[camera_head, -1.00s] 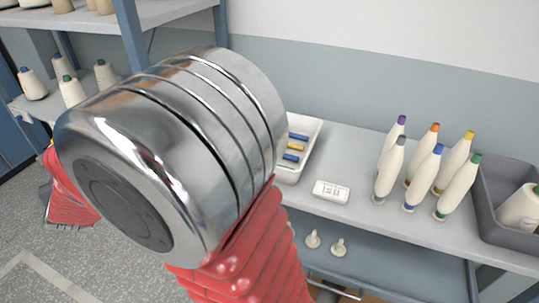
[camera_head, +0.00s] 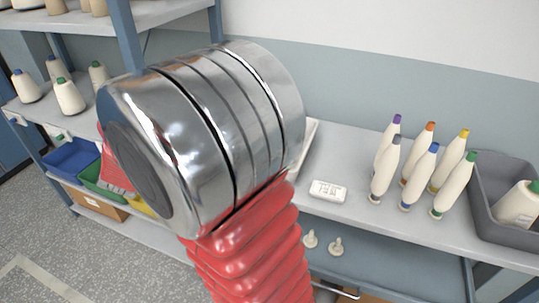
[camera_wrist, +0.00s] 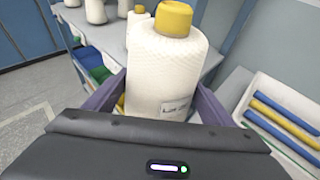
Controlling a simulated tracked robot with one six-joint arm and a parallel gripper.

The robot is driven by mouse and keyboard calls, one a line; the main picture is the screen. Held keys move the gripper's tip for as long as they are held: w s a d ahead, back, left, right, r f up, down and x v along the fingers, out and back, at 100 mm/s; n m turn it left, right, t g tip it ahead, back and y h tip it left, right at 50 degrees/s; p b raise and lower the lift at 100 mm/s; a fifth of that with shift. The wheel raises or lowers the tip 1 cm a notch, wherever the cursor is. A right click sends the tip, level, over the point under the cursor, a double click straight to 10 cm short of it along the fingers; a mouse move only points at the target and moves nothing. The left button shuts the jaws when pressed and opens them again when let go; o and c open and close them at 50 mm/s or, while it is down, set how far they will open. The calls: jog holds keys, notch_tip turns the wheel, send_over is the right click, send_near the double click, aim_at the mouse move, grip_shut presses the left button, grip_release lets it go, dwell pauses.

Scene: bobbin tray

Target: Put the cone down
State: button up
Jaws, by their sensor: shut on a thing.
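My gripper (camera_wrist: 160,100) is shut on a white yarn cone (camera_wrist: 165,70) with a yellow tip and a small printed label, seen in the wrist view. The cone stands between the two dark purple fingers; its lower end is hidden behind the gripper body. Whether its base touches anything cannot be told. In the head view my arm hides the gripper and this cone. Other white cones (camera_head: 68,97) with blue and green tips stand on the left shelf (camera_head: 90,122). Some cones (camera_wrist: 95,10) also show beyond the held one in the wrist view.
A white tray (camera_wrist: 242,108) with blue and yellow bobbins lies at right in the wrist view. Several tall coloured-tip spools (camera_head: 450,185), a white labelled box (camera_head: 328,191) and a grey bin (camera_head: 483,205) stand on the right bench. Blue (camera_head: 70,160) and green bins sit below the left shelf.

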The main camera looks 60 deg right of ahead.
jog(key=s+d+m+g+h, duration=0.25)
jog(key=s+d, duration=0.65)
jog(key=d, duration=0.5)
jog(key=s+d+m+g+h, duration=0.2)
jog(key=s+d+m+g, duration=0.2)
jog(key=s+d, duration=0.7)
jog(key=s+d+m+g, duration=0.2)
jog(key=s+d, duration=0.3)
jog(key=s, duration=0.3)
jog(key=s+d+m+g, duration=0.2)
jog(key=s+d, duration=0.3)
jog(key=s, duration=0.3)
jog(key=s+d+m+g+h, duration=0.1)
jog(key=s+d+m+g, duration=0.1)
jog(key=s+d, duration=0.4)
jog(key=s+g, duration=0.1)
jog(key=s, duration=0.2)
jog(key=shift+f, duration=0.3)
jog(key=shift+f+m+g, duration=0.1)
jog(key=shift+m+g, duration=0.15)
send_over(338, 166)
notch_tip(338, 166, down, 6)
jog(key=shift+f, duration=1.95)
